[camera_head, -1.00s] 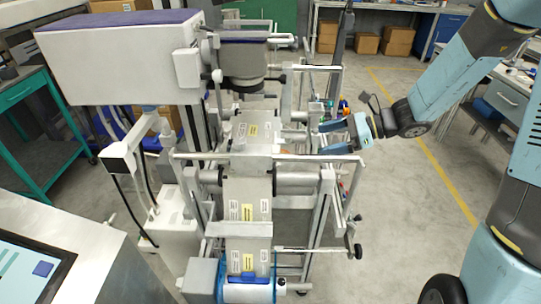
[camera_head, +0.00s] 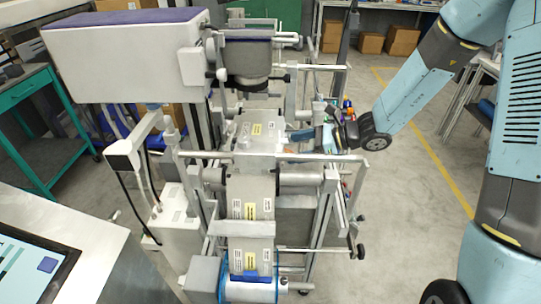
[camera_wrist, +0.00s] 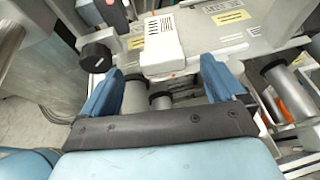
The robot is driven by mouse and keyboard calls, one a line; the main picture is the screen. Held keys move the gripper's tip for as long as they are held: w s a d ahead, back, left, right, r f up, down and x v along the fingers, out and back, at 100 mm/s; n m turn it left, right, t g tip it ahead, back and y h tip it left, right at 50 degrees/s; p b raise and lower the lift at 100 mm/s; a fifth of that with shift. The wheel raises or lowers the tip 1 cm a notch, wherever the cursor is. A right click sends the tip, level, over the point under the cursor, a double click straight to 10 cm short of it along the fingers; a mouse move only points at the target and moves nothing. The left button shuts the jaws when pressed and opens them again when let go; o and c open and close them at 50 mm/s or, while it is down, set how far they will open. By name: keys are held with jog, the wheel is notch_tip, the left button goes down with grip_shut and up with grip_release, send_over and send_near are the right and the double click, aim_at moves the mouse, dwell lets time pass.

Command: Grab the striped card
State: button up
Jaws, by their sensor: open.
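I cannot pick out a striped card for certain in either view. My gripper (camera_head: 303,138) is open beside the right side of the film machine (camera_head: 252,130), and no object shows held in it. In the wrist view, the two blue fingers of my gripper (camera_wrist: 163,82) are spread apart. From this angle I cannot tell whether the fingers touch anything.
A metal cross bar (camera_head: 270,157) runs in front of my gripper. A black knob (camera_wrist: 96,56) and rollers (camera_wrist: 282,80) lie close around the fingers. A blue-ended reel (camera_head: 250,288) is at the machine's front. Open floor (camera_head: 410,225) lies to the right.

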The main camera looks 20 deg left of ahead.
aim_at(282, 150)
jog(key=x, duration=0.4)
jog(key=shift+w+f, duration=0.15)
jog(key=shift+w, duration=0.1)
jog(key=c, duration=1.2)
